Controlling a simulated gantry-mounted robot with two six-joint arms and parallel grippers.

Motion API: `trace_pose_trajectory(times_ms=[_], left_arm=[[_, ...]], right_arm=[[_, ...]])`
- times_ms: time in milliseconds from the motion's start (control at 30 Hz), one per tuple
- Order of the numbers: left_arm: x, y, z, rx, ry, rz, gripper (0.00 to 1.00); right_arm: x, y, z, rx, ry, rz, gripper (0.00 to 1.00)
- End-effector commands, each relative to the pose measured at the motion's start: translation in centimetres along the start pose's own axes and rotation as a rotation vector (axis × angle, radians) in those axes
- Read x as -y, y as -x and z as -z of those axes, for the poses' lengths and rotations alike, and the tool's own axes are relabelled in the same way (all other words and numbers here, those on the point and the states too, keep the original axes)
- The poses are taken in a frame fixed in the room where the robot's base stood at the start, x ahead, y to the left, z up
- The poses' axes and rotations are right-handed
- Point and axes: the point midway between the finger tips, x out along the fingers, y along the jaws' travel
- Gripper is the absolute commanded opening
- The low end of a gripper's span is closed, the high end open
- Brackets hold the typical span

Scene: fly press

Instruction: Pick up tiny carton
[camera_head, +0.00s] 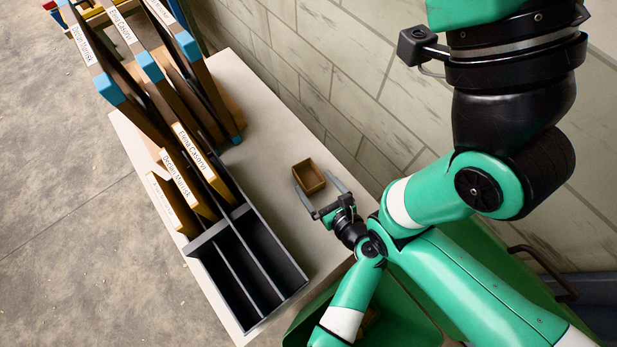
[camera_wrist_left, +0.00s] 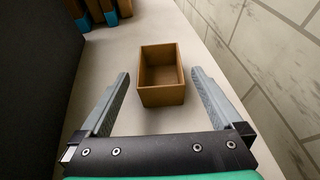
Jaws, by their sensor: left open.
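The tiny carton (camera_head: 309,177) is a small brown open-topped box standing upright on the grey table top. In the left wrist view the carton (camera_wrist_left: 162,96) looks empty. My left gripper (camera_head: 312,181) is open, with its two grey fingers on either side of the carton. In the left wrist view the fingers of this gripper (camera_wrist_left: 161,74) flank the carton with a visible gap on both sides, and neither finger appears to touch it. My right gripper does not show in either view.
A dark divided rack (camera_head: 252,262) stands left of the carton, with yellow-edged binders (camera_head: 189,180) in it. Tall blue-cornered binders (camera_head: 150,66) stand behind. A block wall (camera_head: 330,90) runs close along the right side. A green bin (camera_head: 405,310) is below the table's near end.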

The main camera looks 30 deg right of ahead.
Motion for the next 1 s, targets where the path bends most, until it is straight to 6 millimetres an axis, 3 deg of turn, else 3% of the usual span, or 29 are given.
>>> trace_pose_trajectory(times_ms=[300, 567, 1000], left_arm=[[0.0, -4.8, 0.5, 0.001, 0.002, -0.001, 1.00], [0.0, -5.0, 0.1, 0.001, 0.000, 0.001, 1.00], [0.0, -5.0, 0.2, 0.001, 0.000, 0.000, 0.22]], right_arm=[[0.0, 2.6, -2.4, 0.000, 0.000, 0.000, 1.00], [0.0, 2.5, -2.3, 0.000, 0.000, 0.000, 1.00], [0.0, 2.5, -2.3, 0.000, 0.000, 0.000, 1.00]])
